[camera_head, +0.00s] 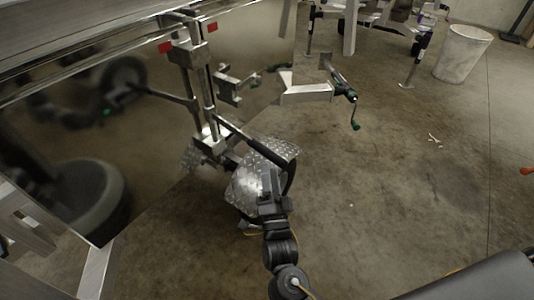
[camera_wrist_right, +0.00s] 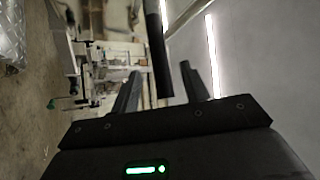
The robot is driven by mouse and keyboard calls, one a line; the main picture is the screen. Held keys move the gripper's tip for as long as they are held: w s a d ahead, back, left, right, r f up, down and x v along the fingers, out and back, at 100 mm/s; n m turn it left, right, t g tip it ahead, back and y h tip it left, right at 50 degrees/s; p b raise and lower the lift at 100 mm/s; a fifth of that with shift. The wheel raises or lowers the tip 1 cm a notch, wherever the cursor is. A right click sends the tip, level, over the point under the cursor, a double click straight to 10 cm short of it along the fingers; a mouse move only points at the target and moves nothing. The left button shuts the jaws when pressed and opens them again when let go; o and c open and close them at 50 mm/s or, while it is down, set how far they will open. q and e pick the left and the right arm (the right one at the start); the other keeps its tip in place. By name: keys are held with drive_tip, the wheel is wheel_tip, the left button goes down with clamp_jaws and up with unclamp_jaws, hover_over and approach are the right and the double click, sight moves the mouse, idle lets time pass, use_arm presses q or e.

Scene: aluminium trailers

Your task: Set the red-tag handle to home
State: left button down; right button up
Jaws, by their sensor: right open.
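A red tag (camera_head: 212,27) sits on the bracket at the top of a metal post (camera_head: 208,90) beside the shiny trailer side. A dark bar handle (camera_head: 240,134) reaches from the post's lower bracket to the right and down, over a diamond-plate step. In the right wrist view a dark rod (camera_wrist_right: 157,50), seemingly this handle, comes down from the top, its end between my finger lines. My right gripper (camera_head: 268,175) is open near the diamond plate; its two fingers also show in the right wrist view (camera_wrist_right: 160,85). Whether they touch the rod is unclear. My left gripper is not visible.
The diamond-plate step (camera_head: 260,165) lies close around my right gripper. A jack with a green-ended crank (camera_head: 354,110) stands to the right. A pale bin (camera_head: 463,53) is at the back right. The concrete floor at right is mostly clear.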

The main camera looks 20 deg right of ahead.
sight(268, 154)
drive_tip(key=shift+x, duration=3.2)
